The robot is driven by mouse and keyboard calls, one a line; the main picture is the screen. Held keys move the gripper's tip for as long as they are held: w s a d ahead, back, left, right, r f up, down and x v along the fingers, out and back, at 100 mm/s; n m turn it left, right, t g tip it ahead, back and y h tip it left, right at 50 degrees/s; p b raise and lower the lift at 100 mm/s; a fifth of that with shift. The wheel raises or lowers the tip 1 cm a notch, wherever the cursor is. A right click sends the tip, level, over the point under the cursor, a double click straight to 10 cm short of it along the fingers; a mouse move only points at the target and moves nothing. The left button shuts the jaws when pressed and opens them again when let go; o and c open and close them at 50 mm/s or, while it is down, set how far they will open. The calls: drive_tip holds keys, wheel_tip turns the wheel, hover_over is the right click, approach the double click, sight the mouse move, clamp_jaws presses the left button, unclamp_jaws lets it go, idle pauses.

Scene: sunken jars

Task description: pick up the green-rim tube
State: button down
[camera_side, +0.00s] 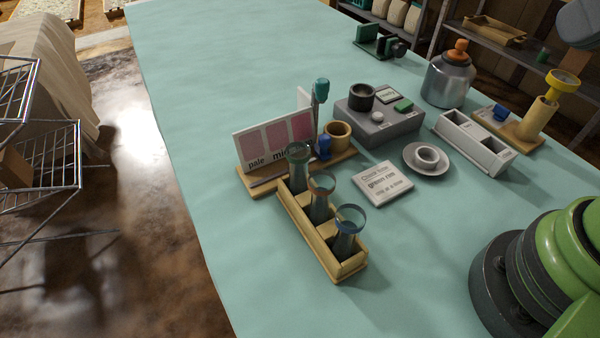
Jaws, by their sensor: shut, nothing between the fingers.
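The green-rim tube (298,160) stands in the far slot of a wooden rack (322,244) near the middle of the side view. An orange-rim tube (320,200) stands in the rack's middle slot, and a blue-rim tube (347,232) stands in its near slot. The tubes are clear and their lower parts are hidden by the rack walls. My gripper is not in view. Only my green and dark arm base shows at the lower right, well apart from the rack.
A grey device (378,125), a saucer with cup (427,160), a white tray (473,142) and a metal jar (448,80) stand farther back. The cloth left of the rack is clear.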

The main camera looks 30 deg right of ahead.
drive_tip(key=c, duration=1.8)
unclamp_jaws()
drive_tip(key=o, duration=1.2)
drive_tip(key=n+g+h, duration=0.1)
drive_tip(key=g+h, duration=0.1)
drive_tip(key=g, duration=0.5)
hover_over(298, 150)
drive_tip(key=d, duration=0.1)
wheel_tip(298, 150, down, 12)
drive_tip(key=shift+d+r, duration=0.1)
drive_tip(key=shift+d, duration=0.05)
drive_tip(key=f, duration=0.3)
drive_tip(key=a+f, duration=0.1)
drive_tip(key=f, duration=0.2)
drive_tip(key=shift+a+f, duration=0.1)
drive_tip(key=shift+f, duration=2.85)
